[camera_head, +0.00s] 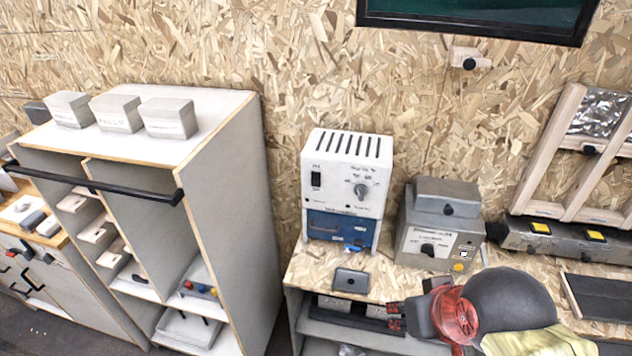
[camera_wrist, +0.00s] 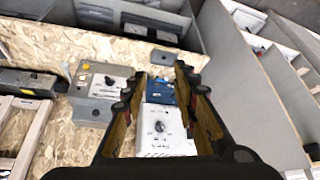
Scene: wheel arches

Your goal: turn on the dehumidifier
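My gripper (camera_head: 395,316) is in front of the bench, below and right of the box. Its fingers (camera_wrist: 160,74) are apart and empty. The switch's setting is too small to tell.
A grey metal box (camera_head: 430,238) with a knob stands right of the white box. A small dark plate (camera_head: 351,281) lies on the bench in front. A tall shelf unit (camera_head: 235,170) rises at left. A wooden frame (camera_head: 575,165) leans at right.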

